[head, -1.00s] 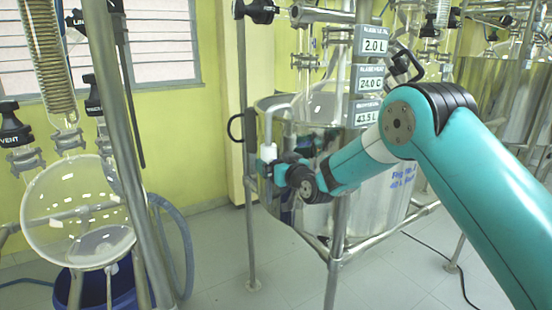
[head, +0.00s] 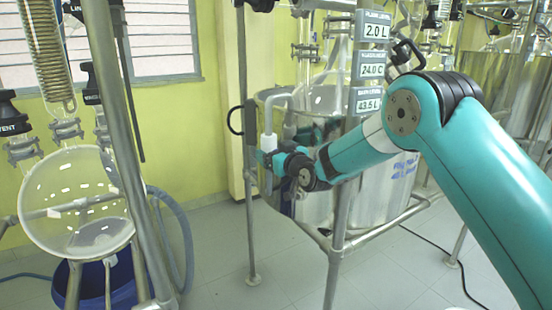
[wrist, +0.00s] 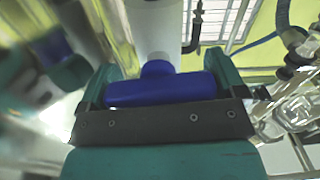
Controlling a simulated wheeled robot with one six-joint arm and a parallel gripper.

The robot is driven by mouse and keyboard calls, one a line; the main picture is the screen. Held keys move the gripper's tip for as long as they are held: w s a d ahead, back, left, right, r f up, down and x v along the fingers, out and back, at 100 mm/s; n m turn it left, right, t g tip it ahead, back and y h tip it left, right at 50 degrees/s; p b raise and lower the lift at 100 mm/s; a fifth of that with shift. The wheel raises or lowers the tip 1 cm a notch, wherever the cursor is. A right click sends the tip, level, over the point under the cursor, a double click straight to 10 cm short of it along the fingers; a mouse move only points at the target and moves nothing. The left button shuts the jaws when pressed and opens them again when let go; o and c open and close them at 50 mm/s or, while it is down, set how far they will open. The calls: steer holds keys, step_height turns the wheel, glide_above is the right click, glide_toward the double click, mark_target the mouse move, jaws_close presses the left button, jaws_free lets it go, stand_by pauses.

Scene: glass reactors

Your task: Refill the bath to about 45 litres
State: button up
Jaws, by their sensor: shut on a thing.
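The bath is the large shiny steel vessel (head: 395,195) in the head view, in a pipe frame. Its lowest display (head: 368,101), apparently labelled bath level, reads 43.5 L. A white spout (head: 268,125) bends over the bath's left side. My gripper (head: 268,158) is at the bath's left, just below the spout; its fingers are hard to make out there. In the wrist view, my gripper (wrist: 160,75) is shut on a blue tap handle (wrist: 160,94), with one finger at each end. A white pipe (wrist: 155,30) rises behind the handle.
Displays above read 2.0 L (head: 373,30) and 24.0 C (head: 371,67). Steel frame posts stand close around the bath, one (head: 338,215) in front of it. At left are a round glass flask (head: 75,200), a blue bucket (head: 120,285) and a hose (head: 182,235). The floor between is clear.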

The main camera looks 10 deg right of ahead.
steer(key=n+b, duration=0.1)
steer(key=b, duration=0.1)
steer(key=n+b, duration=0.2)
steer(key=b, duration=0.1)
steer(key=shift+a+f, duration=0.1)
steer(key=shift+f, duration=0.15)
steer(key=shift+r+n+b, duration=0.1)
steer(key=shift+n+b, duration=0.6)
steer(key=shift+b, duration=0.2)
steer(key=shift+r, duration=0.1)
steer(key=o, duration=0.6)
steer(key=shift+s, duration=0.1)
steer(key=shift+o, duration=0.2)
steer(key=b+v, duration=0.4)
steer(key=v, duration=1.3)
steer(key=shift+s, duration=0.2)
